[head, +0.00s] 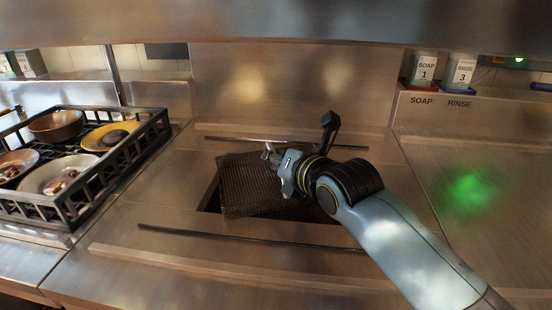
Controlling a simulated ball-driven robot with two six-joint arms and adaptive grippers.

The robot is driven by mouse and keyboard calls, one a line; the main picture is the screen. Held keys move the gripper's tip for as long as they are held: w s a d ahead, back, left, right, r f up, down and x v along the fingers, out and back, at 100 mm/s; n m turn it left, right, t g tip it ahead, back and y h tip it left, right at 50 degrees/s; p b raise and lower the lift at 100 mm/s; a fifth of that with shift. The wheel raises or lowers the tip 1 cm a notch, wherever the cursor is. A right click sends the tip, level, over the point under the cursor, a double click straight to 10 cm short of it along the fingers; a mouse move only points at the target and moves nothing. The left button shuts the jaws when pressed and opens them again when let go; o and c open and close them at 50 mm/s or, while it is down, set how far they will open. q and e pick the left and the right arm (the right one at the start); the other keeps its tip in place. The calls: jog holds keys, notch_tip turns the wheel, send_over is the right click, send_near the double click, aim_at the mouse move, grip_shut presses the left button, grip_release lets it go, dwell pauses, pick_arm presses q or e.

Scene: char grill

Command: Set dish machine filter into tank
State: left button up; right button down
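The dish machine filter (247,187) is a dark mesh panel in the head view. It sits askew over the rectangular tank opening (297,211) in the steel counter, covering much of its left and middle. The opening's dark inside shows along the front and right of the filter. My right gripper (276,168) is at the filter's upper right edge, with its fingers closed on that edge; the exact grip is partly hidden by the gripper itself. My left gripper is not in view.
A black dish rack (92,196) with bowls and plates stands at the left. Thin dark rails (250,238) run before and behind the opening. SOAP (424,68) and RINSE (461,71) containers sit on the back right ledge. The right counter is clear, with a green glow.

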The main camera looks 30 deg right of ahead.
jog(key=shift+f, duration=0.1)
jog(key=c, duration=1.3)
grip_release()
jog(key=v, duration=1.2)
jog(key=shift+s, duration=0.1)
